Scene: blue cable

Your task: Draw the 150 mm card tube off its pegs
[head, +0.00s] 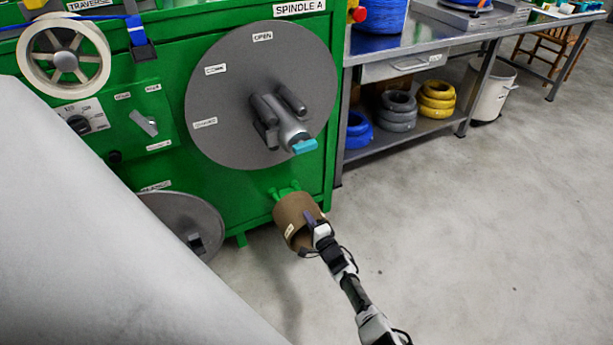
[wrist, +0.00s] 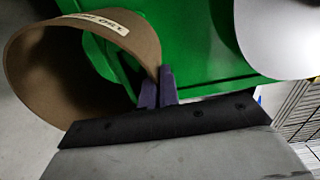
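The brown card tube (head: 291,212) is on the green pegs (head: 284,191) low on the green machine, below the large grey disc. Its open end faces out and its label shows. In the wrist view the tube (wrist: 40,62) fills the left side, and green shows through its bore. My gripper (head: 314,222) is at the right side of the tube's open end. In the wrist view the gripper's two dark purple fingers (wrist: 157,88) are close together across the tube's right wall, one inside and one outside. They look shut on the wall.
The grey spindle disc (head: 230,90), with a shaft and teal tip (head: 305,146), is above the tube. A smaller grey disc (head: 180,215) is to the left. A metal bench (head: 400,45) with coils beneath stands right. The concrete floor (head: 480,230) is clear.

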